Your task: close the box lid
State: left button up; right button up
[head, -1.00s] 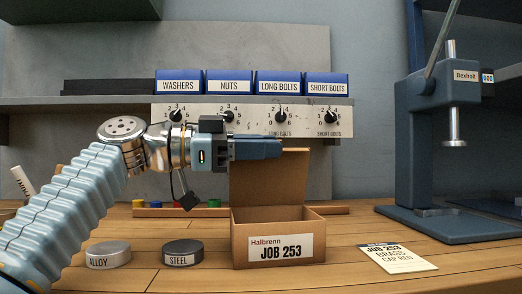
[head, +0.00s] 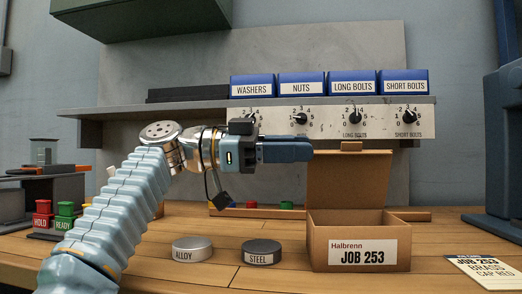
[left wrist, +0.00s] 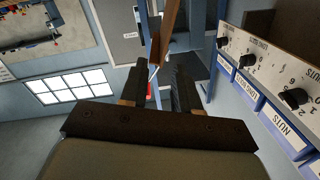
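The open cardboard box (head: 320,245), labelled Halbrenn JOB 253, stands on the wooden bench in the head view. Its lid (head: 350,180) stands up at the back, with a small tab (head: 351,147) on its top edge. My left gripper (head: 308,150) is level with the top of the lid, its fingertips close to the lid's upper left corner; contact cannot be told. In the left wrist view the two fingers (left wrist: 157,72) are apart with nothing clearly between them. A brown strip, seemingly the lid edge-on (left wrist: 168,25), shows beyond them. My right gripper is not in view.
A shelf (head: 190,109) with blue bins (head: 302,84) and a dial panel (head: 325,122) is behind. Alloy (head: 192,250) and steel (head: 262,252) discs lie left of the box. A job card (head: 482,272) lies to its right. A blue press (head: 503,150) stands far right.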

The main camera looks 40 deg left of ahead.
pick_arm(q)
jog(key=v, duration=0.6)
jog(key=shift+a+p, duration=0.2)
jog(key=shift+p, duration=0.15)
jog(key=shift+s, duration=0.15)
